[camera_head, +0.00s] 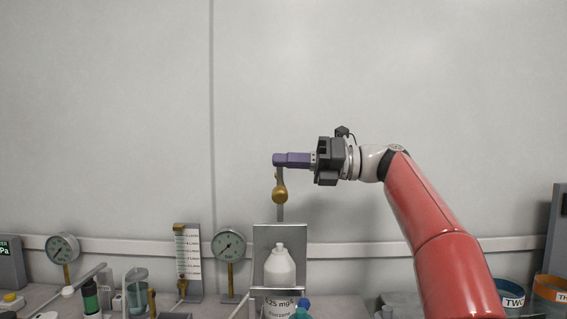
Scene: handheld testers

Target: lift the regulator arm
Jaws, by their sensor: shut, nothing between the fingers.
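My gripper (278,160), with purple fingers, reaches in from the right and is shut and empty. A thin grey upright bar (280,212) with a round brass knob (279,194) stands just below the fingers. It looks like the regulator arm, though I cannot be sure. Its upper end meets the fingers in the picture; whether they touch, I cannot tell.
Left of the bottle stand a round gauge (228,246), a flow scale (188,252) and another gauge (62,248). A clear cylinder (137,294) and a green-and-black bottle (90,298) are nearby. Labelled tubs (511,294) stand at the right. The wall above is bare.

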